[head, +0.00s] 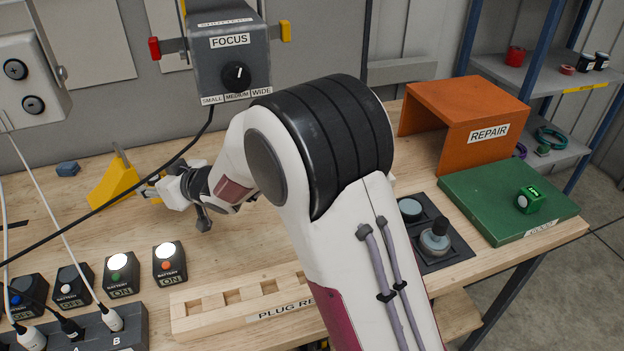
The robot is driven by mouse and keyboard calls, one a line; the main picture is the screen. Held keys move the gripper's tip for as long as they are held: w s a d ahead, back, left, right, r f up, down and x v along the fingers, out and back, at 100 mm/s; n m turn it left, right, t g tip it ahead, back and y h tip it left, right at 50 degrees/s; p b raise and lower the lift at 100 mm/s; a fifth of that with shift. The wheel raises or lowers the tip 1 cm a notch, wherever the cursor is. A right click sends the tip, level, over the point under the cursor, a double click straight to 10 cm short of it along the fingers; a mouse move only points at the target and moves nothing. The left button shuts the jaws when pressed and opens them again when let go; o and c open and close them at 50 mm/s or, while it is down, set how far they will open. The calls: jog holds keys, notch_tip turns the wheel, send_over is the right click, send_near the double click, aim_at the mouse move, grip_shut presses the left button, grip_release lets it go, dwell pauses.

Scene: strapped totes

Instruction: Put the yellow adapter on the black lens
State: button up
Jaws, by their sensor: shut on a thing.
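My gripper (154,189) is at the left, low over the wooden table and pointing left. It is shut on a small yellow piece (151,192), which looks like the yellow adapter; my gripper hides most of it. A larger yellow wedge-shaped thing (112,183) with a grey upright strip stands just left of my gripper. I cannot tell for sure which thing is the black lens. A round dark piece with a pale glassy top (409,208) sits on a black tray (459,251) right of my arm, far from my gripper.
A grey FOCUS box (231,58) with a knob hangs above, its cable crossing left. Battery boxes (121,275) and a plug rack (215,315) line the front. An orange REPAIR stand (445,105) and green board (485,205) are right. My arm hides the middle.

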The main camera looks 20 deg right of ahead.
jog(key=shift+d, duration=0.1)
jog(key=w+d+r+m+t+h, duration=0.1)
jog(key=d+r+m+h, duration=0.15)
jog(key=d, duration=1.55)
jog(key=w+d+r+m+t+h, duration=0.1)
jog(key=w+d+m+t+h, duration=0.15)
jog(key=d, duration=1.45)
jog(key=s+d+r+m+h, duration=0.1)
jog(key=s+d, duration=0.2)
jog(key=d, duration=0.3)
jog(key=s+d+m+h, duration=0.1)
jog(key=s+d+h, duration=0.1)
jog(key=s+d, duration=0.35)
jog(key=s+d+r+m+h, duration=0.1)
jog(key=d+m, duration=0.1)
jog(key=d, duration=0.6)
jog(key=s+d+f, duration=0.2)
jog(key=s+d, duration=0.1)
jog(key=s, duration=0.6)
jog(key=shift+s+g+h, duration=0.25)
jog(key=shift+g+h, duration=0.1)
jog(key=shift+h, duration=0.05)
jog(key=shift+d+f, duration=0.1)
